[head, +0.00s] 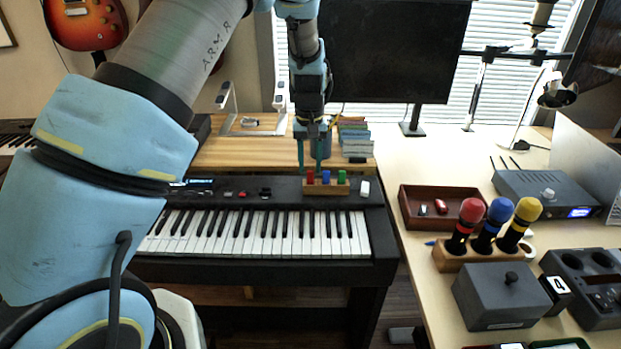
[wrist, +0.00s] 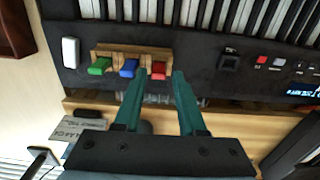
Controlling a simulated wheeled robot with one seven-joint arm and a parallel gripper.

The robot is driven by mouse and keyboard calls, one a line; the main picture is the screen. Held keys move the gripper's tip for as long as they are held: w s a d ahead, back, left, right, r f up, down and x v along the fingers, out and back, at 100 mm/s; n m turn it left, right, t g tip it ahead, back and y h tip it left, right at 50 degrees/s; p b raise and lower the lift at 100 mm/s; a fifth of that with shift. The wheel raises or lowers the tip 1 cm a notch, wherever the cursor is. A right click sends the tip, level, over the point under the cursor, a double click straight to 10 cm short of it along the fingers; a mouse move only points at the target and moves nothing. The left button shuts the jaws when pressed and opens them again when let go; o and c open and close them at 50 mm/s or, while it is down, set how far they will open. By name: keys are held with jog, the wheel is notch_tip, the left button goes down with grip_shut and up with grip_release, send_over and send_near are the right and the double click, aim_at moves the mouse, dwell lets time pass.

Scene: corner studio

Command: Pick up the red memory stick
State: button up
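The red memory stick (head: 310,177) stands in a small wooden holder (head: 325,189) on top of the keyboard (head: 240,215). A blue stick (head: 326,176) and a green stick (head: 342,176) stand to its right in the same holder. In the wrist view the red stick (wrist: 158,73) shows in the gap between my green fingertips, nearer the left one, with the blue and green sticks to the left. My gripper (head: 309,168) is open and empty, just at or above the stick's top. I cannot tell whether a finger touches it.
A white object (head: 365,188) sits right of the holder on the keyboard. Coloured boxes or books (head: 354,138) stand on the wooden desk behind. A brown tray (head: 445,207) and red, blue and yellow microphones (head: 471,212) are on the right-hand table.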

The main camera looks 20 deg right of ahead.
aim_at(310, 172)
jog(key=shift+d+f+p, duration=0.1)
jog(key=shift+f+p, duration=0.35)
jog(key=shift+f, duration=1.4)
grip_shut()
